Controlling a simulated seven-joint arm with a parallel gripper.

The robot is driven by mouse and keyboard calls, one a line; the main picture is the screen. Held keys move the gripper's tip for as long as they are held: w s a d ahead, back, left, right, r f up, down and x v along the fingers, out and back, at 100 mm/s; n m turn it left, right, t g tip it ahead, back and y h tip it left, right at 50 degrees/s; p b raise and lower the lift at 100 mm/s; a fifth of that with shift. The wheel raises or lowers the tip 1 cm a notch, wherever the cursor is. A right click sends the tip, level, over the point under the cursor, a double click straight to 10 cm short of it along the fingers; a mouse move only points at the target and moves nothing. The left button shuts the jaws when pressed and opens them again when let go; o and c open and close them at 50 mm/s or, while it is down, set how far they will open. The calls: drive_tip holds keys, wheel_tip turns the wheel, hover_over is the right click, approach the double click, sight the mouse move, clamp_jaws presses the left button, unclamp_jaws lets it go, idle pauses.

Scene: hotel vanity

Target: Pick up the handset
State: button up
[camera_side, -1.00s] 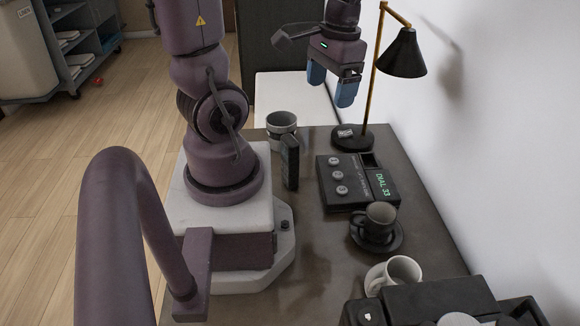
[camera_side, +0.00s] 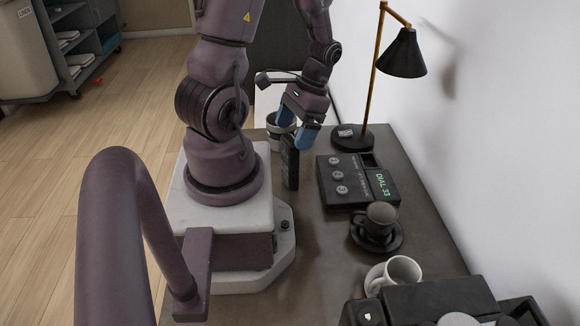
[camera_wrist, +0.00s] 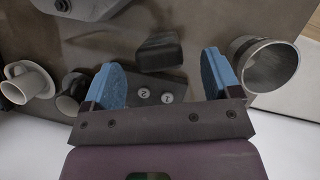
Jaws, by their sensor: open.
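The black handset (camera_side: 290,163) stands upright on the dark vanity top in the side view, beside my base. In the wrist view the handset (camera_wrist: 160,52) shows ahead of and between my fingers. My gripper (camera_side: 295,129) is open, with blue fingertips, close above the handset's top end in the side view. In the wrist view my gripper (camera_wrist: 163,76) has a wide gap with nothing held. Whether a finger touches the handset cannot be told.
A dark cup (camera_side: 380,217) on a saucer and a white cup (camera_side: 402,271) stand nearer the camera.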

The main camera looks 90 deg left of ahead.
sight(291, 139)
drive_tip(key=x, duration=0.4)
drive_tip(key=shift+s+f, duration=0.1)
drive_tip(key=shift+f, duration=0.15)
drive_tip(key=shift+c, duration=0.2)
drive_tip(key=c, duration=1.5)
drive_tip(key=shift+o, duration=0.2)
drive_tip(key=shift+r, duration=5.05)
